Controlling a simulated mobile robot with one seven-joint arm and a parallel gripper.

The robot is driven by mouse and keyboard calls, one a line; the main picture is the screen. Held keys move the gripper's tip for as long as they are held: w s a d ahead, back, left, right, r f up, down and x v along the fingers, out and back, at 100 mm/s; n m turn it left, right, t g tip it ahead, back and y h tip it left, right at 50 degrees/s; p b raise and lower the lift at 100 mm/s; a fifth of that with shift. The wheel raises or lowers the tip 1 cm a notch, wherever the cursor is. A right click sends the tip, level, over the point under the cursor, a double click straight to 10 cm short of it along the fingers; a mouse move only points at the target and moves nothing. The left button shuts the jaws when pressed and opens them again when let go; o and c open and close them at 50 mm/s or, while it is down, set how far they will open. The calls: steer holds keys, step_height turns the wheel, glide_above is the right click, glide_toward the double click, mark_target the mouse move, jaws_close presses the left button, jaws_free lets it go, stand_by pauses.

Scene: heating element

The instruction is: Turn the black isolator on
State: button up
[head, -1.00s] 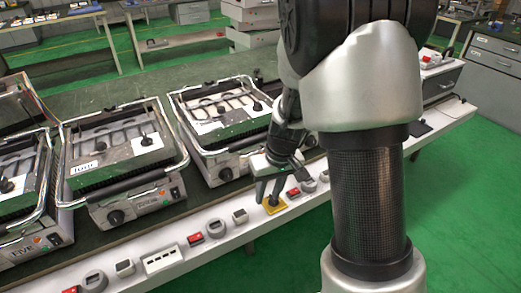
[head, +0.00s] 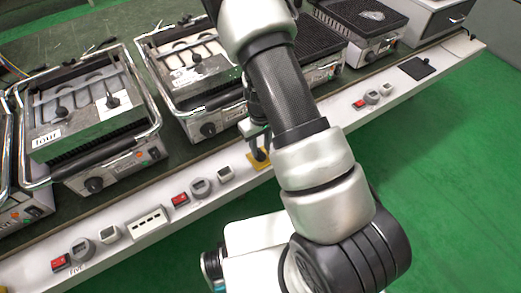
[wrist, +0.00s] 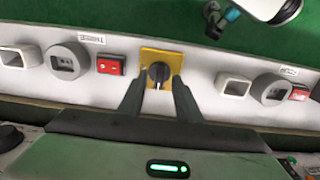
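The black isolator is a round black knob (wrist: 159,72) on a square yellow plate (wrist: 162,55), set in the white front strip of the bench. A pale mark on the knob points roughly up and down in the wrist view. In the head view, the yellow plate (head: 261,165) shows just left of my arm, with the knob partly hidden by the fingers. My gripper (wrist: 159,80) is open, with one finger on each side of the knob. Small gaps show between fingers and knob. It also shows over the plate in the head view (head: 259,148).
On the strip beside the plate are a red switch (wrist: 110,64), a grey round socket (wrist: 68,62) and a white square box (wrist: 234,84). Contact grills, one labelled four (head: 90,120), stand on the bench behind. Green floor (head: 430,180) lies open in front.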

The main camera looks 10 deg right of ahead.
steer(key=shift+f, duration=1.05)
steer(key=shift+c, duration=0.4)
steer(key=shift+w, duration=0.1)
jaws_close()
